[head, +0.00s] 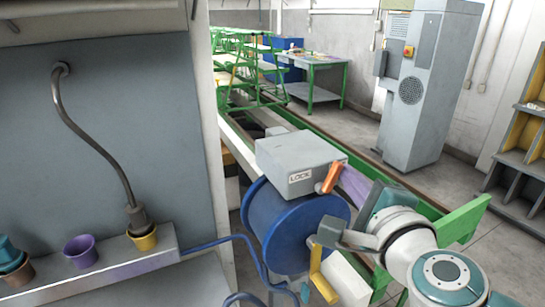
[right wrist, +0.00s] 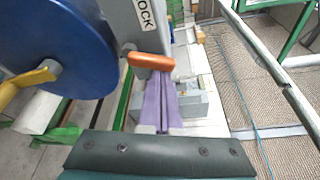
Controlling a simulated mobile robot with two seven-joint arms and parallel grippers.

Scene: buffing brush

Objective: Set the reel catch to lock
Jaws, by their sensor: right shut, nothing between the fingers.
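The blue reel (head: 290,225) has a grey box (head: 298,158) above it with a LOCK label (head: 300,176). The orange catch lever (head: 331,177) sits at the box's right front corner, just right of the label, and slants up and right in the head view. My right gripper (head: 345,173) has purple fingers and is shut and empty beside the lever. In the right wrist view, the orange lever (right wrist: 151,61) lies across the picture just beyond the purple fingertips (right wrist: 160,78); I cannot tell whether they touch. My left gripper is not in view.
A yellow crank handle (head: 321,275) stands out from the reel's front, below my right wrist. A blue hose (head: 230,238) runs left from the reel. A ledge with cups (head: 82,250) is at left. A green-edged rail (head: 463,218) lies behind my arm.

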